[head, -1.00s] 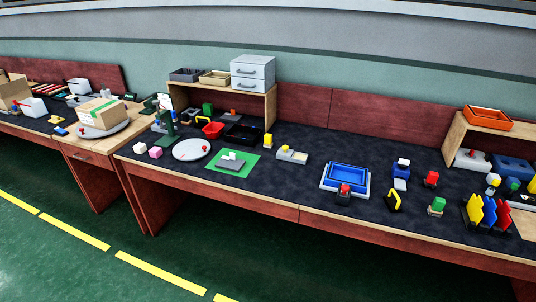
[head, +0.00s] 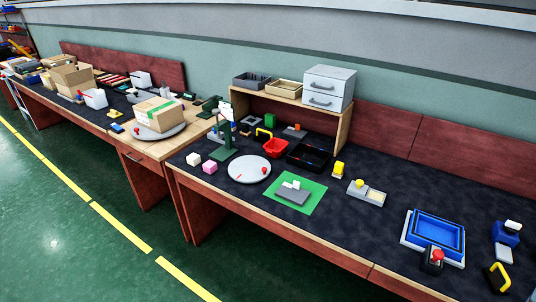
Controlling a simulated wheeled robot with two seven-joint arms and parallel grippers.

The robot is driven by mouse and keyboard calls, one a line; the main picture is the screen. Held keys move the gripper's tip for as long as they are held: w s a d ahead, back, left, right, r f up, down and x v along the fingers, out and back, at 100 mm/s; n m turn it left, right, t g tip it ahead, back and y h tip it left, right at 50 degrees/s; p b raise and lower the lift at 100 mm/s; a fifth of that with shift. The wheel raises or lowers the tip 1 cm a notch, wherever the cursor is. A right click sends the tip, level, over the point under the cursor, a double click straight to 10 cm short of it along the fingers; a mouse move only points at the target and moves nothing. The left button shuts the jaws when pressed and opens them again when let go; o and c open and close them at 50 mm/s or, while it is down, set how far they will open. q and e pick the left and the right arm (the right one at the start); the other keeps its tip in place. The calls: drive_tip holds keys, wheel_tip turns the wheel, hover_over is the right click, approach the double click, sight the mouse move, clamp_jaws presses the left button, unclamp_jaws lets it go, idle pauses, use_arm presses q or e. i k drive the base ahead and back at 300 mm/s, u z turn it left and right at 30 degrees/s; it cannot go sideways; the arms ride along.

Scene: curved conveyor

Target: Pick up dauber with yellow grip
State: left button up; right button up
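Several things with yellow parts are on the dark bench top, and I cannot tell for sure which is the dauber. A small upright yellow piece (head: 338,169) stands on the bench right of the black tray. A round yellow knob (head: 360,183) sits at a shallow grey tray (head: 372,196). A yellow arched handle on a dark base (head: 498,276) is at the lower right edge. Another yellow arched handle (head: 264,133) is beside the red bin. Neither of my grippers is in view.
A blue tray (head: 437,233) with a red-knobbed dark piece (head: 433,261) is at right. A green mat (head: 318,196), white disc (head: 249,170), black tray (head: 309,157) and red bin (head: 275,148) are nearer the middle. A wooden shelf (head: 345,126) stands behind. Green floor (head: 60,220) in front is clear.

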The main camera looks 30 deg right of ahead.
sight(337, 173)
drive_tip(key=u, duration=0.05)
drive_tip(key=i, duration=1.3)
drive_tip(key=z, duration=1.05)
drive_tip(key=i, duration=0.55)
drive_tip(key=z, duration=0.5)
